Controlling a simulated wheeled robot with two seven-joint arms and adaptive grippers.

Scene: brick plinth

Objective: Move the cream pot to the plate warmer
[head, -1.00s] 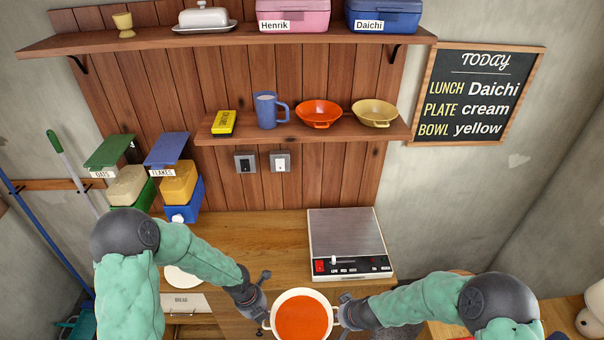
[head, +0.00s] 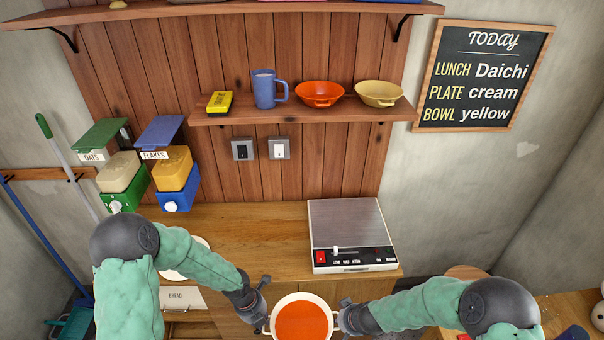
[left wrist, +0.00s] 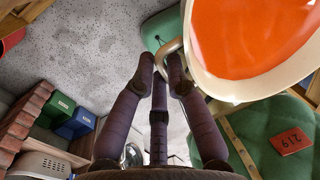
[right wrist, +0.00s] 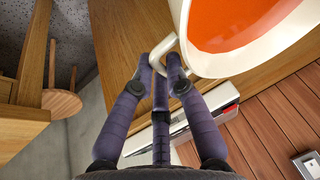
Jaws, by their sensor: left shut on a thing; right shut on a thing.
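The cream pot (head: 276,325) holds orange-red contents and hangs level between my two grippers in front of the counter. My left gripper (head: 262,312) is shut on its left handle, which shows in the left wrist view (left wrist: 172,45). My right gripper (head: 345,315) is shut on its right handle, seen in the right wrist view (right wrist: 162,50). The plate warmer (head: 347,226), a flat silver-topped unit with a red switch and a slider on its front, sits on the counter beyond the pot and to its right. The pot is apart from it.
The wooden counter (head: 255,240) is clear left of the warmer. A white plate (head: 200,243) is partly hidden behind my left arm. Oats (head: 122,175) and flakes (head: 175,175) dispensers stand at the left. A shelf (head: 300,115) with a mug and bowls is above.

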